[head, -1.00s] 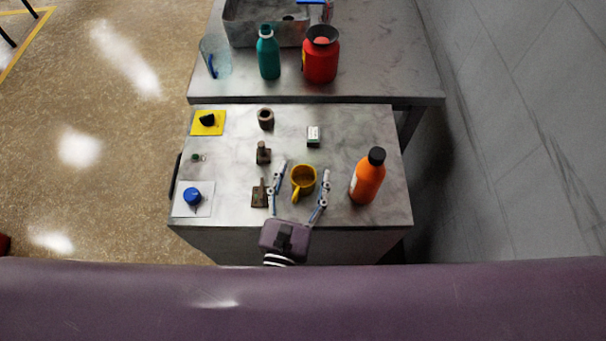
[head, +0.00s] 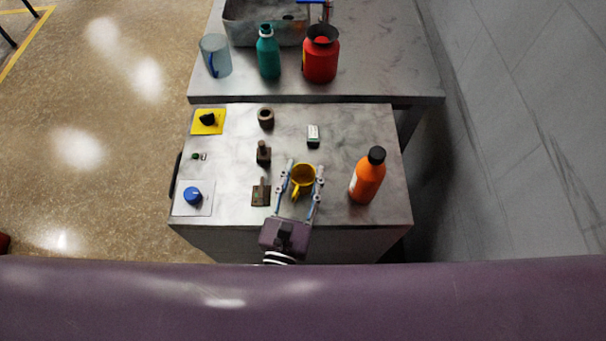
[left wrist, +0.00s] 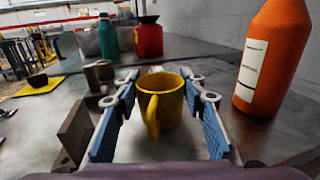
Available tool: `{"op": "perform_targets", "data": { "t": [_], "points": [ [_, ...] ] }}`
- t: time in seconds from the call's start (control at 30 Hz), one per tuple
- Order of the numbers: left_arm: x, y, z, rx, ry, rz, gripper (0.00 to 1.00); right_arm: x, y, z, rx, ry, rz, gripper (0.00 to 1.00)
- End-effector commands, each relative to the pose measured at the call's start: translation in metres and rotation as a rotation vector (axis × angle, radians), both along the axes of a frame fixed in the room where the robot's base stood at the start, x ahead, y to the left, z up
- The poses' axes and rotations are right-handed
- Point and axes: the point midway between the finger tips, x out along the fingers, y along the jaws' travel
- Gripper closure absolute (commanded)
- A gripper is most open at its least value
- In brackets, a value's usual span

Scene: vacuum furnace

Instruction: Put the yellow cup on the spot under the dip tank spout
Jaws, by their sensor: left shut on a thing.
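The yellow cup (head: 303,178) stands upright on the front metal table, its handle toward me; it also shows in the left wrist view (left wrist: 162,105). My left gripper (head: 305,170) reaches in from the front edge and is shut on the cup, one blue-padded finger on each side of it. The dip tank appears to be the grey metal basin (head: 262,30) on the back table, cut off by the top edge. A tap-like part with a blue lever (head: 312,2) is at its right; the spot under the spout cannot be made out. My right gripper is not in view.
An orange bottle (head: 368,178) stands right of the cup. Small dark fixtures (head: 263,153) and a small box (head: 313,135) are left of and behind it. A glass mug (head: 215,57), a teal bottle (head: 268,55) and a red container (head: 320,58) stand on the back table (head: 400,70).

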Motion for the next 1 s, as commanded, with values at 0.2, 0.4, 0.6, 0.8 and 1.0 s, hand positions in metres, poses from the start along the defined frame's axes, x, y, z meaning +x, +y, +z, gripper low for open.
{"op": "perform_targets", "data": {
  "t": [0.2, 0.4, 0.6, 0.8, 1.0],
  "points": [
    [0.0, 0.0, 0.02, -0.001, -0.001, 0.001, 0.9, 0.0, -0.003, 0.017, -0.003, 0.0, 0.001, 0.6],
    [0.0, 0.0, 0.056, 0.0, -0.001, 0.0, 0.9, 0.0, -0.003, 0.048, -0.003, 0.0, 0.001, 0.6],
    [0.0, 0.0, 0.104, -0.001, -0.001, 0.0, 0.9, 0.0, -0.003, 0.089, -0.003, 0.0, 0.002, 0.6],
    [0.0, 0.0, 0.145, -0.002, -0.001, 0.001, 0.9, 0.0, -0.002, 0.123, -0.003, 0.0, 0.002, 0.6],
    [0.0, 0.0, 0.18, -0.004, 0.0, 0.002, 0.9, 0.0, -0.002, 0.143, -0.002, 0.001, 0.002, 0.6]
  ]
}}
